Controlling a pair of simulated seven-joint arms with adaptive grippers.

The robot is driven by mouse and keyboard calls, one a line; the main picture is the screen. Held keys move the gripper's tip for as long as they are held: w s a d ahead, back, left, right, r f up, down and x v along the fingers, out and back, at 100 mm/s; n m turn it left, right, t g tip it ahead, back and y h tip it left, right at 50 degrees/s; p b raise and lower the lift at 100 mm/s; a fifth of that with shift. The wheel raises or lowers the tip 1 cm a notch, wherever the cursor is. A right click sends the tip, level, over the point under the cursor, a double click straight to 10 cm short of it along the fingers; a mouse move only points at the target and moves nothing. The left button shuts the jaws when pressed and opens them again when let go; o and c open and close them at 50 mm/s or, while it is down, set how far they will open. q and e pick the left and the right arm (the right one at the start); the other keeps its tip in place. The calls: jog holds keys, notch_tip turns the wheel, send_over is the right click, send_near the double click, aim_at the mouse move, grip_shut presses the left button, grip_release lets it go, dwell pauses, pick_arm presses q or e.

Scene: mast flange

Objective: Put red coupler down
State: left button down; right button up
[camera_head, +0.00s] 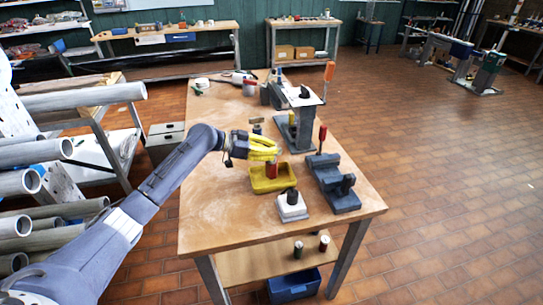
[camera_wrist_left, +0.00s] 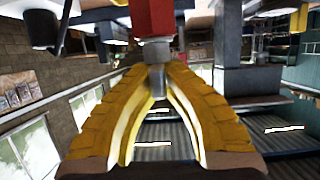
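The red coupler (camera_head: 271,171) is at the yellow tray (camera_head: 263,185) on the workbench, directly below my left gripper (camera_head: 272,150). In the left wrist view, which looks upside down, the red coupler (camera_wrist_left: 152,16) is at the top. A grey stem joined to it lies between the yellow fingertips (camera_wrist_left: 156,70), which close around it. The coupler's lower end is hidden by the tray wall, so I cannot tell whether it touches the tray floor. My right gripper is not in view.
A white block with a black knob (camera_head: 292,205) stands in front of the tray. A blue-grey fixture (camera_head: 332,185) lies to the right, with a grey stand (camera_head: 297,130) behind. The bench top's left part is clear. Two cylinders (camera_head: 311,246) stand on the lower shelf.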

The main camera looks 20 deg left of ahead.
pick_arm(q)
jog(key=shift+f, duration=0.95)
jog(key=shift+f, duration=0.15)
jog(key=c, duration=1.5)
grip_release()
jog(key=shift+c, duration=0.2)
jog(key=shift+s+a, duration=0.1)
jog(key=shift+a, duration=0.1)
jog(key=v, duration=1.1)
jog(key=shift+a+r, duration=0.15)
jog(key=shift+r, duration=0.1)
jog(key=shift+s, duration=0.15)
